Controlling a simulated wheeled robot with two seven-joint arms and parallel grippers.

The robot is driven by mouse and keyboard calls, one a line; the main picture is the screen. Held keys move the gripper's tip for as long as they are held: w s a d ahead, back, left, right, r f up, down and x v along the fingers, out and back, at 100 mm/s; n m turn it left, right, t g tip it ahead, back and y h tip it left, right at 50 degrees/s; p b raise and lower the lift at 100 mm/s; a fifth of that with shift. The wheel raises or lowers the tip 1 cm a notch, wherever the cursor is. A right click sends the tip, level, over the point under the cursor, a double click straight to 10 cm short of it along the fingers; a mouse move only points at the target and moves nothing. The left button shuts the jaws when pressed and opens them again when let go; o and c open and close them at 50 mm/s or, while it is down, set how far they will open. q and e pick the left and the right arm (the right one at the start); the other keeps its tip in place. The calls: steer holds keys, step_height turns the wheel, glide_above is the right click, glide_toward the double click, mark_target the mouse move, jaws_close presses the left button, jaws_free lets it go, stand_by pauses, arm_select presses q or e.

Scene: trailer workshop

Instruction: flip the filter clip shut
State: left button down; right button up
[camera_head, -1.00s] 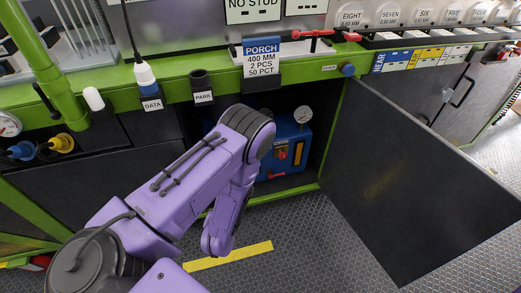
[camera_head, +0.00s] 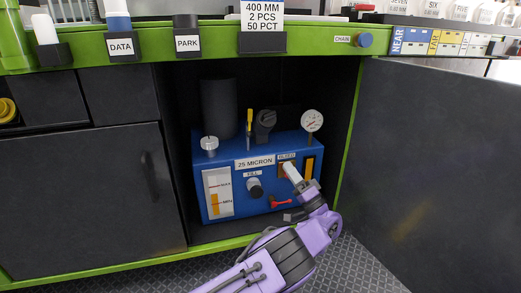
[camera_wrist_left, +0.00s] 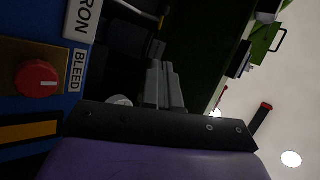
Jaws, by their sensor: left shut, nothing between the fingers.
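A blue filter unit (camera_head: 270,148) labelled "25 MICRON" stands in the open cabinet under the green bench. On its top are a black fitting (camera_head: 265,124) and a thin upright yellow piece (camera_head: 249,122). I cannot tell for sure which part is the filter clip. My left gripper (camera_head: 291,172) is in front of the unit's right side, by the "BLEED" label, its fingers shut and empty. In the left wrist view the shut grey fingers (camera_wrist_left: 164,84) point past the red bleed knob (camera_wrist_left: 37,78), towards the dark space above the unit. My right gripper is not in view.
A pressure gauge (camera_head: 312,121) and a silver knob (camera_head: 209,143) rise from the unit's top. A red lever (camera_head: 281,203) is low on its front. A dark cylinder (camera_head: 219,108) stands behind. The open cabinet door (camera_head: 440,170) bounds the right side, the green bench edge the top.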

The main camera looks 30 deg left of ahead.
arm_select(q)
steer(key=b, duration=0.2)
glide_toward(250, 123)
steer(key=w, duration=0.2)
steer(key=a, duration=0.1)
steer(key=s+a+r+b, duration=0.1)
steer(key=shift+s+a, duration=0.3)
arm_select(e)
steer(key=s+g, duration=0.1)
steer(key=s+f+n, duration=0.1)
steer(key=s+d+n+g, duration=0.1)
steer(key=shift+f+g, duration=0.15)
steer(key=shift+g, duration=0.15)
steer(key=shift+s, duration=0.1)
